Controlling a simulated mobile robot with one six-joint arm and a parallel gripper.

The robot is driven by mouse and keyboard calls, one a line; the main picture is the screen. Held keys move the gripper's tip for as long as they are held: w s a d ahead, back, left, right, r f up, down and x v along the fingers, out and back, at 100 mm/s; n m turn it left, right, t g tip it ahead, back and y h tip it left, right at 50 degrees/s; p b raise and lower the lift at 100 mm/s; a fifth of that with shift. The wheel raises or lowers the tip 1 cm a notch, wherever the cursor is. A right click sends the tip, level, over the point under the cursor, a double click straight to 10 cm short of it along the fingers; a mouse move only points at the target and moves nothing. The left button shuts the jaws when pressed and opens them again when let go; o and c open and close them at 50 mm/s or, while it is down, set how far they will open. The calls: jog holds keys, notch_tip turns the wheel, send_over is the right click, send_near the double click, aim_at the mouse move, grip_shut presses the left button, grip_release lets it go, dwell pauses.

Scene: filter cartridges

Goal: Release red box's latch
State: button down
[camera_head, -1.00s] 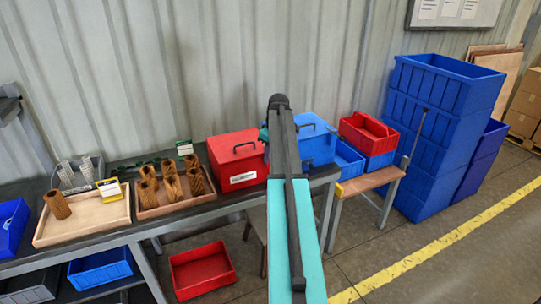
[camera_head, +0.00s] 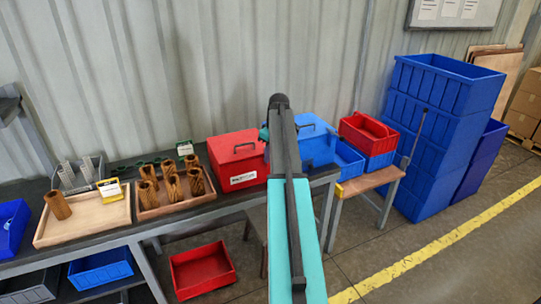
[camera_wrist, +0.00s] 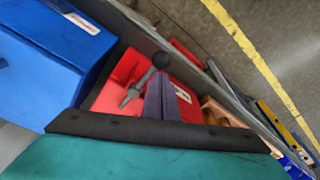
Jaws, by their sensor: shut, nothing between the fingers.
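The red box (camera_head: 237,172) stands on the bench with its lid down, a dark handle on top and a white label in front. In the wrist view the red box (camera_wrist: 122,72) is partly covered by my gripper (camera_wrist: 162,82), whose dark fingers are together and empty over it. In the head view my arm hides the gripper and the box's right side.
A blue box (camera_head: 317,146) stands close to the right of the red one; it also shows in the wrist view (camera_wrist: 45,45). A wooden tray (camera_head: 148,213) with several brown cartridges is on the left. Red and blue bins sit on a low table (camera_head: 372,181) at right.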

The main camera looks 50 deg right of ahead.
jog(key=shift+s+d, duration=0.1)
jog(key=shift+d, duration=0.05)
jog(key=shift+s+d, duration=0.35)
jog(key=shift+d, duration=0.05)
jog(key=shift+d, duration=0.15)
jog(key=shift+s+d, duration=0.25)
jog(key=shift+d, duration=0.3)
jog(key=shift+d, duration=0.7)
dwell(0.3)
